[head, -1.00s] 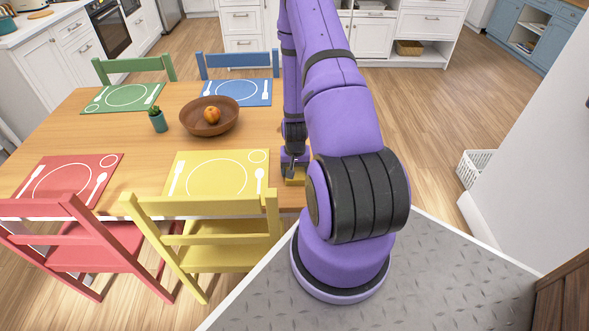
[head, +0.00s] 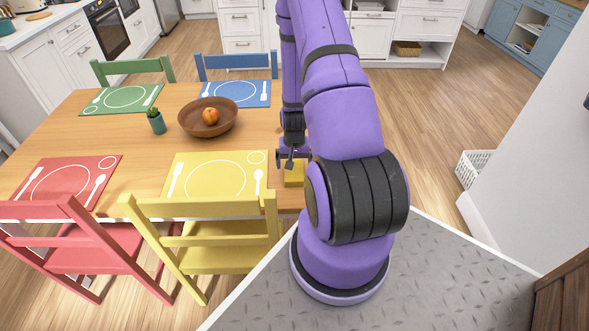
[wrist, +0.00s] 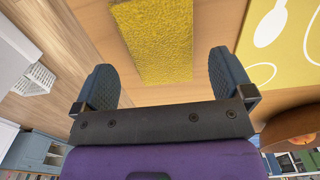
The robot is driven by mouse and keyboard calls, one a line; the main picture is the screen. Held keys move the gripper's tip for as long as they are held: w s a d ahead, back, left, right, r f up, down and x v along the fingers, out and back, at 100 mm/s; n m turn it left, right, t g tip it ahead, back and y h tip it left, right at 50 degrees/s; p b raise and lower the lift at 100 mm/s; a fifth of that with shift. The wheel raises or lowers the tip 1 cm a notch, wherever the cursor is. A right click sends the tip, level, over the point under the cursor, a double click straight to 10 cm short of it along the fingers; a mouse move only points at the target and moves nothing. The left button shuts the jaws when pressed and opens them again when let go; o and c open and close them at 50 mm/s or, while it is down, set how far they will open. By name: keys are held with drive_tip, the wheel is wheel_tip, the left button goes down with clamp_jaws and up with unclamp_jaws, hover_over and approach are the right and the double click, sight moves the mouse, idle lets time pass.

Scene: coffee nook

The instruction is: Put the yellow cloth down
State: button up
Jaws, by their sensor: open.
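The yellow cloth (head: 293,175) lies on the wooden table, just right of the yellow placemat and partly hidden by my arm in the head view. In the wrist view the cloth (wrist: 155,38) is a fuzzy yellow strip on the wood, ahead of the fingertips and between their lines. My gripper (head: 289,158) is above the table by the cloth. Its two fingers (wrist: 164,75) are spread wide in the wrist view, with nothing between them, and they look apart from the cloth.
The yellow placemat (head: 215,172) is just left of the cloth. A brown bowl (head: 190,126) with an orange (head: 210,116) and a small potted plant (head: 156,121) stand farther back on the table (head: 138,155). The yellow chair (head: 205,207) is at the near edge.

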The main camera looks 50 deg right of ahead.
wheel_tip(320, 180, up, 8)
wheel_tip(320, 180, up, 14)
drive_tip(key=n+t, duration=0.1)
drive_tip(key=n, duration=0.2)
hover_over(294, 170)
drive_tip(key=w+a, duration=0.5)
drive_tip(key=a, duration=0.1)
drive_tip(key=a+r+n+t, duration=0.1)
drive_tip(key=a+r, duration=0.2)
drive_tip(key=r, duration=0.3)
drive_tip(key=a+r+n, duration=0.1)
drive_tip(key=a+r, duration=0.3)
drive_tip(key=r, duration=0.1)
drive_tip(key=s+a+r+n+t, duration=0.3)
drive_tip(key=s+a+r+n, duration=0.2)
drive_tip(key=s+a+r, duration=0.8)
drive_tip(key=s+r, duration=0.3)
drive_tip(key=r, duration=0.1)
drive_tip(key=shift+s+a, duration=0.3)
drive_tip(key=shift+s, duration=0.05)
drive_tip(key=shift+w, duration=0.1)
